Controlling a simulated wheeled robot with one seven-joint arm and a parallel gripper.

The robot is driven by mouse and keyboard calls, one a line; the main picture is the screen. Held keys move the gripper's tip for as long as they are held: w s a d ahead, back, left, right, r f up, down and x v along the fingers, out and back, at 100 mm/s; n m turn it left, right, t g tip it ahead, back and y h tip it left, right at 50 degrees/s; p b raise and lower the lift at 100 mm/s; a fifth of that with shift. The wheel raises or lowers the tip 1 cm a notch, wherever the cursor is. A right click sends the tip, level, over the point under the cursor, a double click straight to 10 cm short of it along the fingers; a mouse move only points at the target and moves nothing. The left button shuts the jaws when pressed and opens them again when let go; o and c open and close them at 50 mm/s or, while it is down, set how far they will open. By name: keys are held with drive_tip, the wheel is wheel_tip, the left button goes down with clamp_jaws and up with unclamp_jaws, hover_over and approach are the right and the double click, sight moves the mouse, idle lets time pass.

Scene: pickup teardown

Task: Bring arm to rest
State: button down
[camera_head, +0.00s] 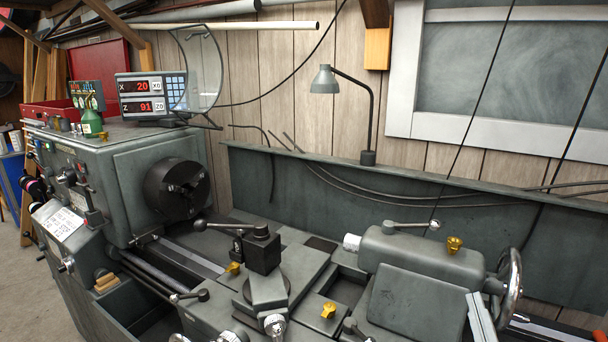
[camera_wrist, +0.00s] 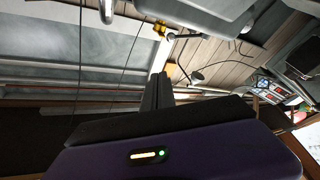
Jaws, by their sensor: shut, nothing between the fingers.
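My gripper (camera_wrist: 158,74) shows in the wrist view, its dark fingers together with nothing between them. Its purple body (camera_wrist: 220,155) with a small lit indicator fills the bottom of that view. The fingers point toward the wall side, and grey lathe parts (camera_wrist: 195,12) show at the top of the view.
A grey lathe fills the head view, with its chuck (camera_head: 178,188) at left, tool post (camera_head: 262,250) in the middle and tailstock (camera_head: 420,258) at right. A desk lamp (camera_head: 324,80) and a digital readout (camera_head: 150,96) stand behind. Gold knobs (camera_head: 454,244) sit on it.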

drive_tip(key=s+a+f+m+g+y, duration=0.1)
drive_tip(key=s+f, duration=0.4)
drive_tip(key=s, duration=0.7)
drive_tip(key=s+a+f+m+g+y, duration=0.1)
drive_tip(key=s+a+f, duration=0.4)
drive_tip(key=s, duration=0.8)
drive_tip(key=s+a+f+m+g+y+b, duration=0.1)
drive_tip(key=s+f, duration=0.4)
drive_tip(key=s, duration=0.8)
drive_tip(key=a+m+g+y, duration=0.1)
drive_tip(key=g, duration=0.1)
drive_tip(key=shift+a+g, duration=0.4)
